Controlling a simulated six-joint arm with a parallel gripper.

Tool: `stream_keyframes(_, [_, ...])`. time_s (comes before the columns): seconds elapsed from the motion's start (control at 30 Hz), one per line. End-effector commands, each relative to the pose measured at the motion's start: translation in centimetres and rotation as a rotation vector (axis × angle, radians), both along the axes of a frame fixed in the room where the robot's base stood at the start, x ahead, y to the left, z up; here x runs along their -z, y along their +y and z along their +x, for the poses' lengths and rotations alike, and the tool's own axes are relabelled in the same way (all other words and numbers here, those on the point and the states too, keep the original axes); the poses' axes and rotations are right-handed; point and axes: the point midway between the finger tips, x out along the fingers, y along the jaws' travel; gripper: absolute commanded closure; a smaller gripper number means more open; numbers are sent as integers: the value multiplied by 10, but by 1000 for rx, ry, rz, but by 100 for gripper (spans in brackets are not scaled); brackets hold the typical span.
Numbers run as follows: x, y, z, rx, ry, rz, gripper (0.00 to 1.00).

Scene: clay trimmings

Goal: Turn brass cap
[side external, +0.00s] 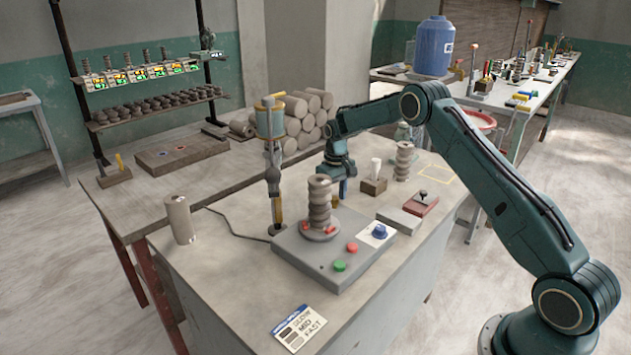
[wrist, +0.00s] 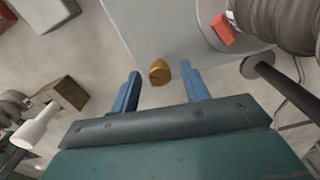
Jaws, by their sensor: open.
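The brass cap (wrist: 159,72) is a small rounded golden piece in the middle of the wrist view, at the edge of the grey machine box (wrist: 165,25). My gripper (wrist: 160,71) is open, with one blue finger on each side of the cap in this view. Gaps show between the cap and both fingers; how far the tips are above it I cannot tell. In the side view my gripper (side external: 342,188) points down behind the clay stack (side external: 319,205) on the machine box (side external: 310,256), which partly hides it. I cannot make out the cap clearly there.
A dark upright rod (wrist: 281,82) and red clamp piece (wrist: 222,28) are at right in the wrist view. A wooden block (side external: 373,186), a second clay stack (side external: 403,161) and a blue knob (side external: 380,231) are near my gripper.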

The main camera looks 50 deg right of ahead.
Motion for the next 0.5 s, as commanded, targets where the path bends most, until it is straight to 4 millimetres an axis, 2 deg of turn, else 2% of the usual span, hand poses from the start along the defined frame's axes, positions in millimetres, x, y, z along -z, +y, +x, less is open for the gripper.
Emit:
stream_keyframes(0.23, [0,0,0,0,0,0,56])
stream_keyframes(0.43, [0,0,0,0,0,0,95])
stream_keyframes(0.5, [0,0,0,0,1,0,99])
